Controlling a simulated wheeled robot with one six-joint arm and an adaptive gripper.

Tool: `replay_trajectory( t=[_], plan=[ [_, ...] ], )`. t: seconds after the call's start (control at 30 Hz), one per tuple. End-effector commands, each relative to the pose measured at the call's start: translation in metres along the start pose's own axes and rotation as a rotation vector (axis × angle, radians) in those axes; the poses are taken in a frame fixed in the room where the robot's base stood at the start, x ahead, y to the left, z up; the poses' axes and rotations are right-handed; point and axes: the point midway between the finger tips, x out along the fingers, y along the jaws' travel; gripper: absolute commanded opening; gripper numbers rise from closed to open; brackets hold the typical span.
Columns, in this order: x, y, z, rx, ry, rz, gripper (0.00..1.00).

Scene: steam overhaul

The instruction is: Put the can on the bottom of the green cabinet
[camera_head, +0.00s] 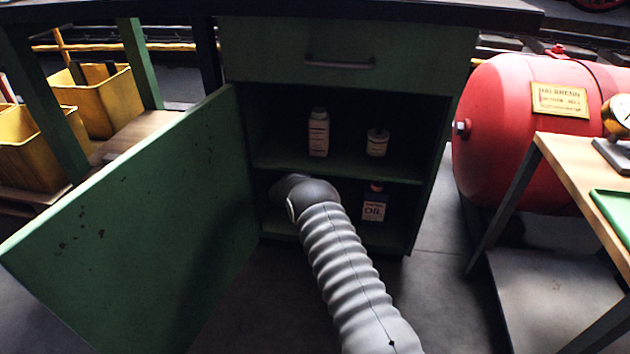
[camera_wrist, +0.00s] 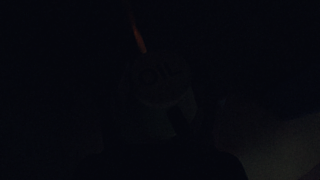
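The green cabinet (camera_head: 345,50) stands open in the head view, with its door (camera_head: 140,225) swung out to the left. My arm reaches into its bottom compartment, and my gripper is hidden there. The wrist view is almost black. Near its middle is a round-topped can (camera_wrist: 160,80) marked OIL, with a thin orange-red spout (camera_wrist: 137,30). It lies between faint dark shapes that may be my fingers; whether they touch it is not visible. A dark container labelled OIL (camera_head: 374,207) with a red cap stands at the right of the bottom compartment.
A pale bottle (camera_head: 319,133) and a small jar (camera_head: 377,143) stand on the shelf (camera_head: 340,166) above my arm. A red tank (camera_head: 520,140) and a wooden-topped table (camera_head: 590,175) are to the right. Yellow bins (camera_head: 105,100) stand at the left.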

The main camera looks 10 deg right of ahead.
Motion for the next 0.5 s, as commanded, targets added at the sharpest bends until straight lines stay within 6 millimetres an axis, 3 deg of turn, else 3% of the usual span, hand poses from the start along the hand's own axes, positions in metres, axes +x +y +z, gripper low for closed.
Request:
replay_trajectory(
  t=[0.5],
  plan=[
    [-0.0083, 0.0015, 0.0038, -0.001, 0.001, 0.002, 0.83]
  ],
)
